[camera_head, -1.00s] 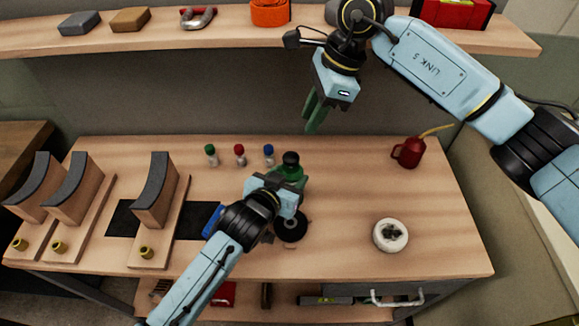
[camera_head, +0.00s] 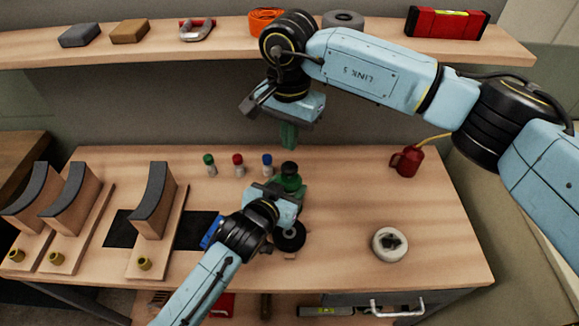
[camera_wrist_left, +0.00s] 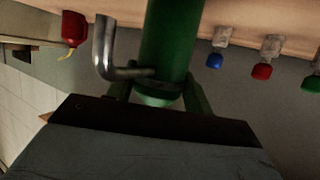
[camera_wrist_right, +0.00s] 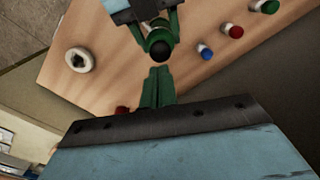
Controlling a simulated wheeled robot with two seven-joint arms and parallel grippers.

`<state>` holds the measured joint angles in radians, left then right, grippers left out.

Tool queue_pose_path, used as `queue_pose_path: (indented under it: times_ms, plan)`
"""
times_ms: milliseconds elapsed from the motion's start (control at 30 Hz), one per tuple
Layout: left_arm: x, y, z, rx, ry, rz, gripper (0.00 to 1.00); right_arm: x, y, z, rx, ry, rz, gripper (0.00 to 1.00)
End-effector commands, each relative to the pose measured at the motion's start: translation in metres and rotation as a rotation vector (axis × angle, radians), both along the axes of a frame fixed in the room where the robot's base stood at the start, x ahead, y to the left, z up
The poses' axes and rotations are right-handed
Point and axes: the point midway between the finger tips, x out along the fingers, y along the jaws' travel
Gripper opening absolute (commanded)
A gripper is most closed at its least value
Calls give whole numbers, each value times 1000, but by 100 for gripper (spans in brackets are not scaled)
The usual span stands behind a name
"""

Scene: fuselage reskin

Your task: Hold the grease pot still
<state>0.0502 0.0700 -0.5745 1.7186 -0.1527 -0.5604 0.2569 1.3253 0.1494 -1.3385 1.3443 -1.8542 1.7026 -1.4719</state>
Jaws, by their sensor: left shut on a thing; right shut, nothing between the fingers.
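The grease pot (camera_head: 291,180) is a green cylinder with a black top. It stands upright near the middle of the bench. My left gripper (camera_wrist_left: 158,92) is shut on the grease pot, one finger on each side; the arm partly covers the pot in the head view. My right gripper (camera_head: 289,146) is shut and empty, pointing down behind and above the pot. In the right wrist view, its fingertips (camera_wrist_right: 159,70) appear just below the black top (camera_wrist_right: 160,51).
Small bottles with green, red and blue caps (camera_head: 238,164) stand left of the pot. A black disc (camera_head: 290,237) lies in front. A white round item (camera_head: 390,244) and a red oil can (camera_head: 406,161) are at right. Curved wooden stands (camera_head: 153,215) fill the left.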

Motion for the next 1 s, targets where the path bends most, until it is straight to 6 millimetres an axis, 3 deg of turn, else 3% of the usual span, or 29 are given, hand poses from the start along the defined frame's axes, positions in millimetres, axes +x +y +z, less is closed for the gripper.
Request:
queue_pose_path:
  times_ms: [333,1000]
  plan:
    - [0,0,-1,0,1,0,12,0,0,-35,0,1,-1,0]
    - [0,0,-1,1,2,0,12,0,0,-39,2,0,-2,0]
